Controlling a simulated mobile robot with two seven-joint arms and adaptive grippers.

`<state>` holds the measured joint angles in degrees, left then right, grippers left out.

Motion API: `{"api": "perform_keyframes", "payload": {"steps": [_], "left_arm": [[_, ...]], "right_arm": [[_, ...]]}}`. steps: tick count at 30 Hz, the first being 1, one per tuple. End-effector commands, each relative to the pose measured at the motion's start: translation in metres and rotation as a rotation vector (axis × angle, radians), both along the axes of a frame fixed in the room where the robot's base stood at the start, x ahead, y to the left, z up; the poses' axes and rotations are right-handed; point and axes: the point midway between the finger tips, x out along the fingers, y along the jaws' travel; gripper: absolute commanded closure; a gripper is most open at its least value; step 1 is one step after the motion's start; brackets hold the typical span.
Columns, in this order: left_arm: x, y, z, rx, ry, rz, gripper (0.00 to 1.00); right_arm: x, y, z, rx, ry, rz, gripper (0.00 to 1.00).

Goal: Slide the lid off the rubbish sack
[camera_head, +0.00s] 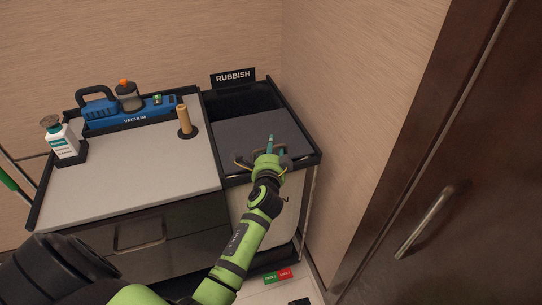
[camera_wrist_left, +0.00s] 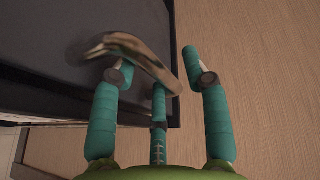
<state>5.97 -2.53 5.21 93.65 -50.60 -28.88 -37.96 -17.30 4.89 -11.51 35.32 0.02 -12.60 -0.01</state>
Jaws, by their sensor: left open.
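The lid (camera_head: 262,132) is a dark grey panel lying in the black frame of the rubbish section. A dark gap shows behind it at the back. The pale sack (camera_head: 285,212) hangs below the frame, partly hidden by my arm. My left gripper (camera_head: 271,150) is over the lid's front part, at a curved metallic handle. In the left wrist view my left gripper (camera_wrist_left: 160,75) is open, with its teal fingers spread about the handle (camera_wrist_left: 145,52). The handle crosses near the left and middle fingertips; I cannot tell whether they touch. My right gripper is out of view.
A RUBBISH sign (camera_head: 233,78) stands behind the frame. The cart top (camera_head: 130,175) holds a blue vacuum (camera_head: 105,112), a white bottle (camera_head: 64,142) and a wooden peg (camera_head: 184,118). A wall is close on the right, with a dark door (camera_head: 450,160) beyond.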

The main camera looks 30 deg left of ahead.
Motion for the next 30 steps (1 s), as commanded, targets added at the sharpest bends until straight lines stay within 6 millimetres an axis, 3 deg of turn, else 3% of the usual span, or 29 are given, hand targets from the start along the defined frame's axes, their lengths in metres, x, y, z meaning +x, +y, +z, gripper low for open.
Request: {"api": "perform_keyframes", "payload": {"steps": [18, 30], "left_arm": [[-0.095, -0.048, 0.018, -0.003, 0.002, -0.001, 0.54], [-0.103, -0.053, 0.021, -0.002, 0.001, -0.001, 0.54]], "right_arm": [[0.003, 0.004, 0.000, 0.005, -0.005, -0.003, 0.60], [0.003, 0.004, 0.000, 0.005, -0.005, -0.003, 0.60]]}}
